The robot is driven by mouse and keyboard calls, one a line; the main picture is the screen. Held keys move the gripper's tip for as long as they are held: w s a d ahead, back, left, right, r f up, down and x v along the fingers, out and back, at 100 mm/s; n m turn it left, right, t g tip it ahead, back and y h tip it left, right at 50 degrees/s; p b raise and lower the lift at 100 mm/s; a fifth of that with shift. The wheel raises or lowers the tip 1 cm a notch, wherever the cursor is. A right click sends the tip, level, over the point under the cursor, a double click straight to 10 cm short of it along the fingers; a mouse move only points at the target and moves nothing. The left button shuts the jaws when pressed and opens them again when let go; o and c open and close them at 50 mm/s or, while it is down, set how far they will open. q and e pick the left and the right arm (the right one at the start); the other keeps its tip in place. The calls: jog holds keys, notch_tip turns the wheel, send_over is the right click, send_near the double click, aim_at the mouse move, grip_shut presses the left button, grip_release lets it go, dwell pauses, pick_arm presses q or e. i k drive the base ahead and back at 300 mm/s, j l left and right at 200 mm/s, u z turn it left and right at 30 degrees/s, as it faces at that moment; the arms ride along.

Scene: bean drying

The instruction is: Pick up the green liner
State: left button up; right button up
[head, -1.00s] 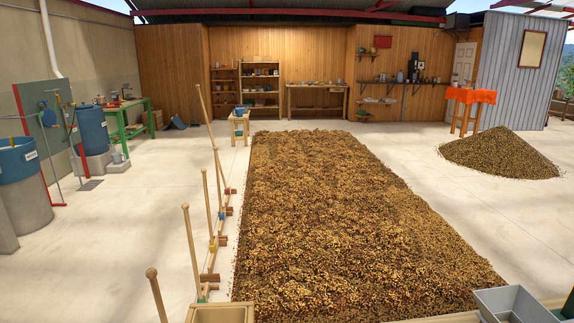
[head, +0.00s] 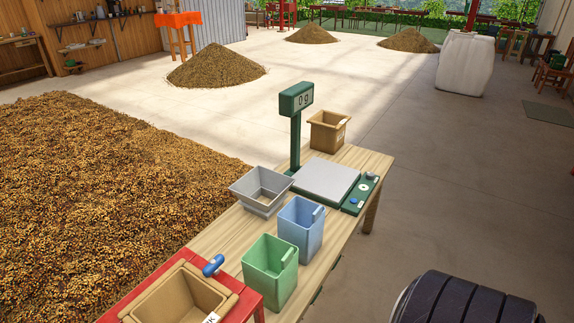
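The green liner (head: 270,270) is an open-topped square bin with a small tab on its rim. It stands upright on the wooden table (head: 228,228), in front of a similar blue liner (head: 300,230). Neither of my grippers shows in the head view, so whether they are open or shut is not visible.
A grey metal hopper (head: 262,190), a scale (head: 327,178) reading 0 g and a tan bin (head: 328,131) share the table. A red-framed stand with a tan box (head: 178,300) is at the near left.

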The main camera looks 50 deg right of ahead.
aim_at(270, 265)
jog(key=z, duration=1.35)
